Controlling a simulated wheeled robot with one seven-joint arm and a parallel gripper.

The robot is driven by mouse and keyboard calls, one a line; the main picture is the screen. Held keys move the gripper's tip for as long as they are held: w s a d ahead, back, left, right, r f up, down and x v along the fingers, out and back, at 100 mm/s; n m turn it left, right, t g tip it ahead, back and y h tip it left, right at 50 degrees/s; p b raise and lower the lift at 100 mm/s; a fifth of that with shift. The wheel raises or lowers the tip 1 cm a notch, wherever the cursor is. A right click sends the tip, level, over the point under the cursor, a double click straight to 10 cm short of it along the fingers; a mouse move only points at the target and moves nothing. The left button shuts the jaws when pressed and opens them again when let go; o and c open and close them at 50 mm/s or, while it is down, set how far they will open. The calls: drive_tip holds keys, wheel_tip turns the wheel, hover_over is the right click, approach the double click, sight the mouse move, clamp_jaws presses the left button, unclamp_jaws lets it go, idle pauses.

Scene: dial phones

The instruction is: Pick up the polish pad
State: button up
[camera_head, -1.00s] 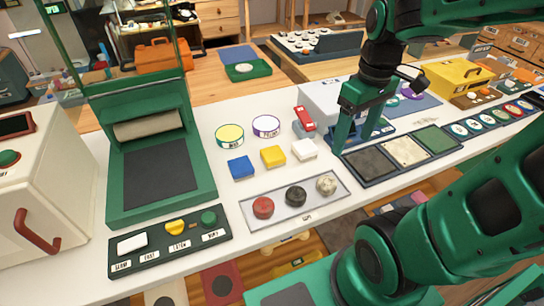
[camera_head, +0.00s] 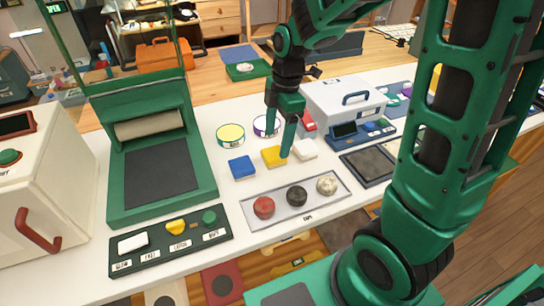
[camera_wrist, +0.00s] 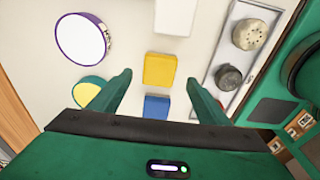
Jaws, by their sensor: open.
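Three small blocks stand in a row on the white counter: blue (camera_head: 242,168), yellow (camera_head: 270,156) and white (camera_head: 305,149). No label shows which one is the polish pad. My gripper (camera_head: 285,143) points down over the yellow block, hiding part of it. In the wrist view my open gripper (camera_wrist: 158,84) has its fingers either side of the row. The yellow block (camera_wrist: 158,70) lies between the fingertips, the blue block (camera_wrist: 156,106) nearer the palm, and the white block (camera_wrist: 174,16) beyond. Nothing is held.
A grey tray (camera_head: 283,219) with red, black and cream round pieces lies in front of the blocks. Yellow-topped (camera_head: 230,133) and purple-rimmed (camera_head: 262,122) round tins stand behind. A green press (camera_head: 196,190) is left; a white box machine (camera_head: 328,98) is right.

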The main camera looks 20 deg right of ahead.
sight(274, 152)
drive_tip(key=shift+w+a+f, duration=0.1)
drive_tip(key=shift+a+f, duration=0.1)
drive_tip(key=shift+f, duration=1.2)
drive_tip(key=shift+a+f, duration=0.2)
drive_tip(key=shift+f, duration=1.2)
drive_tip(key=shift+c, duration=0.6)
drive_tip(key=c, duration=1.1)
drive_tip(key=shift+r, duration=0.1)
drive_tip(key=shift+r, duration=0.5)
wheel_tip(274, 152, up, 3)
drive_tip(key=shift+w+f, duration=0.1)
drive_tip(key=shift+f, duration=0.1)
drive_tip(key=s+a+r, duration=0.2)
drive_tip(key=a, duration=0.1)
drive_tip(key=s+a+r, duration=0.2)
drive_tip(key=a, duration=0.1)
drive_tip(key=s+a+r, duration=0.2)
drive_tip(key=a+r, duration=0.1)
drive_tip(key=a, duration=0.1)
drive_tip(key=shift+s+r, duration=0.1)
drive_tip(key=shift+s, duration=0.1)
